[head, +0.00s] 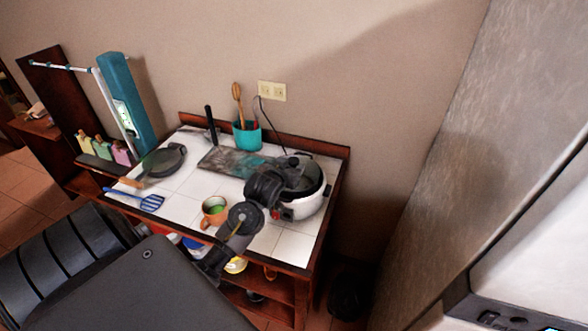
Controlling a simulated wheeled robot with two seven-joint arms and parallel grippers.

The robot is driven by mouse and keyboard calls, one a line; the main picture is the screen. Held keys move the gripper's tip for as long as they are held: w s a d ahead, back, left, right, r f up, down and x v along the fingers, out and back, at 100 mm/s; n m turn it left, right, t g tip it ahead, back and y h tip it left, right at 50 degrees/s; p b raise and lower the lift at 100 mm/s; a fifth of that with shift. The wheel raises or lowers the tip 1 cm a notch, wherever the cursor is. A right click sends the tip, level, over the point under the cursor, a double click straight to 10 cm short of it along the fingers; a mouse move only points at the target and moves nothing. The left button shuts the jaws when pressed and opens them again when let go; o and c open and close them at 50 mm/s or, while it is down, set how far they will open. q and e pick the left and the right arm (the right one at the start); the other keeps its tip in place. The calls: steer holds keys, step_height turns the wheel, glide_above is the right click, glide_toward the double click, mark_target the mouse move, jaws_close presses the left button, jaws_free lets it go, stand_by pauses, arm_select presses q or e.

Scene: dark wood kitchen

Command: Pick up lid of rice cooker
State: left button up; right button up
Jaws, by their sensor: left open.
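The rice cooker (302,207) is white and round and stands at the right end of the tiled table top. Its dark see-through lid (308,174) sits on top, with a dark knob near its back left. My left gripper (284,176) is open at the cooker's left side, close to the lid. It hides part of the lid and of the cooker's left side. I cannot tell whether its fingers touch the lid. My right gripper is not in view.
An orange cup (214,209) stands left of the cooker. A blue spatula (150,202), a pan (163,160), a dark board (222,160) and a teal utensil pot (247,136) share the table (264,243). A tall grey panel (450,130) rises at the right.

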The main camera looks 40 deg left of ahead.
mark_target(292, 162)
arm_select(q)
steer(key=shift+w, duration=0.15)
steer(key=shift+w+a+p, duration=0.15)
steer(key=shift+w+p, duration=0.1)
steer(key=shift+p, duration=0.15)
steer(key=p+x, duration=0.1)
steer(key=x, duration=0.2)
steer(key=shift+w+a+f+p, duration=0.1)
steer(key=shift+a+p, duration=0.1)
steer(key=shift+p, duration=0.2)
steer(key=shift+w+a+f, duration=0.1)
steer(key=shift+w+f, duration=0.25)
steer(key=shift+w, duration=0.15)
steer(key=shift+c, duration=0.2)
steer(key=shift+r, duration=0.1)
jaws_close()
